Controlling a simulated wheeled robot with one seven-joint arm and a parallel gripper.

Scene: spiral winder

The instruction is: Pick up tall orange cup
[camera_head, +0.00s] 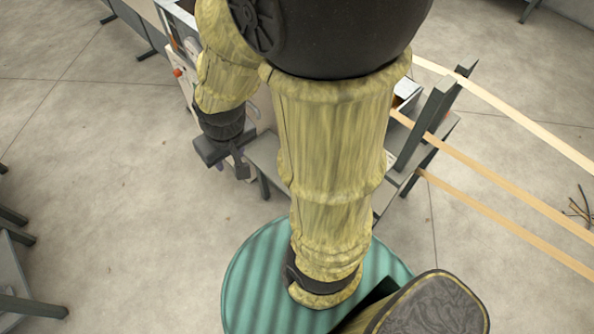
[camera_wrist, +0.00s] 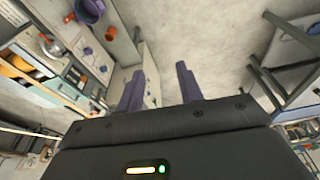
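My gripper (camera_wrist: 158,84) shows in the wrist view with its two purple-grey fingers spread apart and nothing between them. In the head view my gripper (camera_head: 232,167) hangs at the end of the arm, beside a workbench. A small round orange cup-like thing (camera_wrist: 110,31) is on a light bench surface at the upper left of the wrist view, beyond and to the left of the fingers. I cannot tell from this angle whether it is the tall orange cup. In the head view my arm hides much of the bench.
Several small blue and purple items, one a blue round piece (camera_wrist: 87,51), lie on the bench near the orange thing. Grey metal frames (camera_wrist: 290,60) stand at the right of the wrist view. Long wooden strips (camera_head: 500,205) cross the right of the head view. Open concrete floor (camera_head: 110,200) lies left.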

